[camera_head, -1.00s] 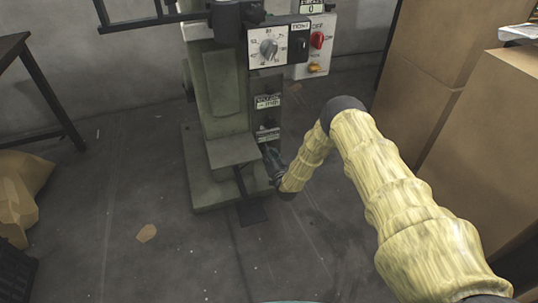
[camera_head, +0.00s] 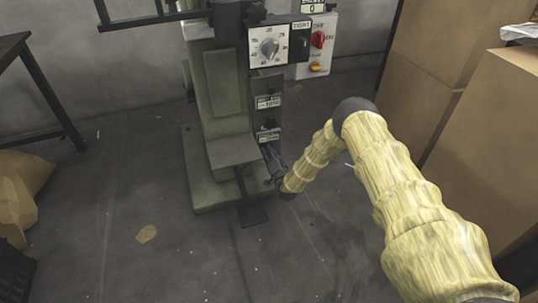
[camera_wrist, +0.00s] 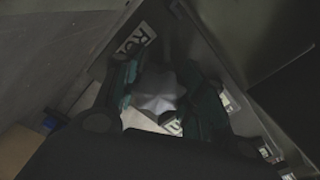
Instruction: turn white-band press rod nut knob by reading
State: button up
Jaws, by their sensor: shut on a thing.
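The grey-green press (camera_head: 225,110) stands at the centre of the head view, with a dial and small labels on its front. A pale grey, lobed knob (camera_wrist: 157,92) shows in the wrist view between the two dark teal fingers of my gripper (camera_wrist: 163,98). The gripper is shut on this knob. In the head view my gripper (camera_head: 272,160) sits low at the press's right side, and the knob is hidden there. A white label with partly readable dark letters (camera_wrist: 136,37) lies beyond the knob. The labels on the press front (camera_head: 268,102) are too small to read surely.
A control box with red and orange knobs (camera_head: 317,45) is beside the dial. Large cardboard boxes (camera_head: 490,120) stand at the right. A dark table (camera_head: 40,85) and a brown sack (camera_head: 20,195) are at the left. The floor in front is mostly clear.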

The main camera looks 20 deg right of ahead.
jog(key=o, duration=0.7)
jog(key=shift+o, duration=0.2)
jog(key=shift+s, duration=0.1)
jog(key=s, duration=1.2)
jog(key=shift+d, duration=0.2)
jog(key=shift+w, duration=0.1)
jog(key=shift+f, duration=0.1)
